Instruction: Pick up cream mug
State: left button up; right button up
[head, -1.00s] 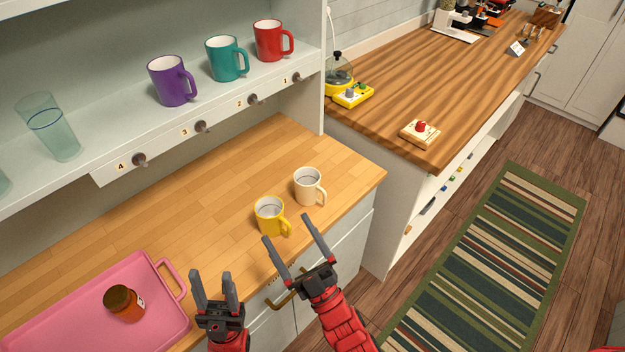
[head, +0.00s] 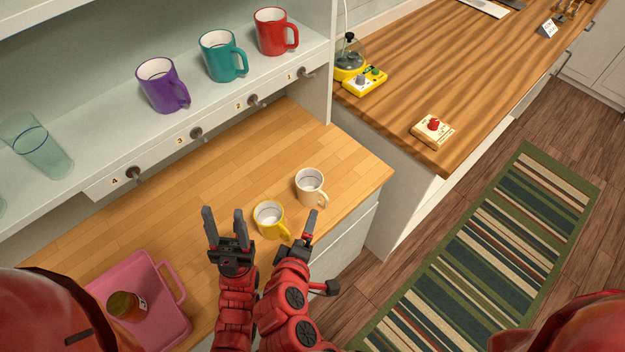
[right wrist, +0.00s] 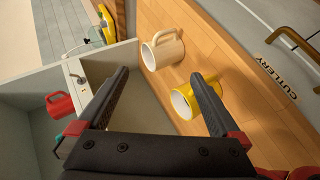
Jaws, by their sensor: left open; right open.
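The cream mug (head: 309,186) stands upright on the wooden counter near its right end, its handle toward the lower right. A yellow mug (head: 268,222) stands just in front and to its left. My right gripper (head: 307,228) is just in front of the two mugs, partly seen edge-on. In the right wrist view its fingers (right wrist: 160,78) are spread with nothing between them; the cream mug (right wrist: 162,48) lies beyond the fingertips and the yellow mug (right wrist: 199,99) is partly behind the right finger. My left gripper (head: 223,213) is open and empty, left of the yellow mug.
Purple (head: 160,84), teal (head: 221,56) and red (head: 272,32) mugs stand on the shelf above. Counter left of the mugs is clear. Another counter (head: 400,60) stands at right.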

jog(key=b, duration=0.4)
send_near(319, 197)
jog(key=w, duration=0.2)
jog(key=w+f+b, duration=0.1)
jog(key=w, duration=0.1)
jog(key=w+d, duration=0.1)
jog(key=w, duration=0.1)
jog(key=shift+w+d+f, duration=0.1)
jog(key=shift+w+f, duration=0.1)
jog(key=shift+f, duration=0.1)
jog(key=shift+r, duration=0.1)
